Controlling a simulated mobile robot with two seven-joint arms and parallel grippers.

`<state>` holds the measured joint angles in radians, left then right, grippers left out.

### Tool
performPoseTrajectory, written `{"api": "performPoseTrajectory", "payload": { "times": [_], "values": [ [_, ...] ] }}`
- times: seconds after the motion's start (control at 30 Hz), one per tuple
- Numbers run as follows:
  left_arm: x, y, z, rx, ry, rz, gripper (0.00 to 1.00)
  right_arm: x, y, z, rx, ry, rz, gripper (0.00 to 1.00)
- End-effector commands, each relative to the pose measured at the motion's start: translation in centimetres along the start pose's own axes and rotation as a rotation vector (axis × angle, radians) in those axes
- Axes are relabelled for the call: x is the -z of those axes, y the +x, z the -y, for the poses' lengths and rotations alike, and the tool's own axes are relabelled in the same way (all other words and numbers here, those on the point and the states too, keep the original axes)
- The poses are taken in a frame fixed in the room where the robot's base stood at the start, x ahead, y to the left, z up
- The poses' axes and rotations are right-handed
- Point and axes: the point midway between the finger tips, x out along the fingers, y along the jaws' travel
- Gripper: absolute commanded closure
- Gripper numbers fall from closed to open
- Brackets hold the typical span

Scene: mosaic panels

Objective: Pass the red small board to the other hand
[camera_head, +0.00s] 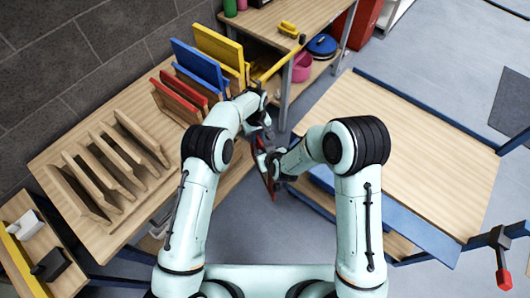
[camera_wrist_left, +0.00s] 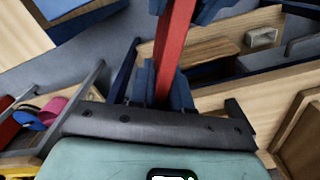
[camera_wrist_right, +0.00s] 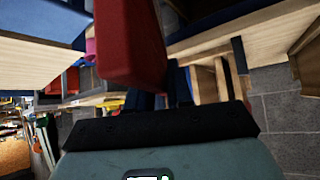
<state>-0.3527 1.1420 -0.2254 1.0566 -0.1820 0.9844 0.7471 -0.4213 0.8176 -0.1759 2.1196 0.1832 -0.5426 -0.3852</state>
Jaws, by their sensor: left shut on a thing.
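The red small board (camera_head: 268,183) is held in the air between my two arms, mostly hidden by the grippers in the head view. My left gripper (camera_head: 261,146) is shut on it; in the left wrist view the board (camera_wrist_left: 176,45) stands between its blue fingers (camera_wrist_left: 165,88). My right gripper (camera_head: 274,164) is at the board too, and blue finger parts show on both sides of its far end in the left wrist view. In the right wrist view the board (camera_wrist_right: 130,45) looms close and partly covers the fingers, so I cannot tell whether they grip it.
A wooden rack (camera_head: 118,165) with upright slats stands on the left table. Red panels (camera_head: 180,97), a blue panel (camera_head: 198,65) and a yellow panel (camera_head: 218,48) stand at its far end. A wooden-topped table (camera_head: 420,150) on the right is clear.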

Motion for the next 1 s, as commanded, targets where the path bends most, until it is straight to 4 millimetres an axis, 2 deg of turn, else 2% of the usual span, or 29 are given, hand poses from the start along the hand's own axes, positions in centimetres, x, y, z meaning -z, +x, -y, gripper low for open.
{"api": "performPoseTrajectory", "payload": {
  "times": [0.13, 0.17, 0.23, 0.5, 0.63, 0.77, 1.0],
  "values": [
    [0.0, -0.1, -0.1, -0.005, -0.004, -0.002, 1.00, 0.0, 0.0, 0.1, 0.003, -0.001, 0.000, 1.00],
    [0.0, -0.1, -0.1, -0.005, -0.004, -0.002, 0.76, 0.2, -0.1, 0.1, 0.003, -0.001, -0.004, 1.00],
    [0.0, -0.1, -0.2, -0.005, -0.004, -0.002, 0.53, 0.2, -0.1, 0.2, 0.003, -0.001, -0.004, 1.00],
    [0.0, -0.1, -0.1, -0.003, -0.003, -0.001, 0.53, 0.2, -0.1, 0.1, 0.002, -0.001, -0.004, 1.00],
    [0.1, -0.7, -0.1, -0.004, -0.003, -0.002, 0.53, 0.2, -0.1, 0.1, 0.002, -0.001, -0.004, 1.00],
    [0.1, -2.7, -0.1, -0.005, -0.004, -0.003, 0.53, 0.2, -0.1, 0.1, 0.002, -0.001, -0.004, 1.00],
    [0.1, -7.8, -0.1, -0.007, -0.004, -0.004, 0.53, 0.2, -0.1, 0.1, 0.002, -0.001, -0.004, 1.00]
  ]
}}
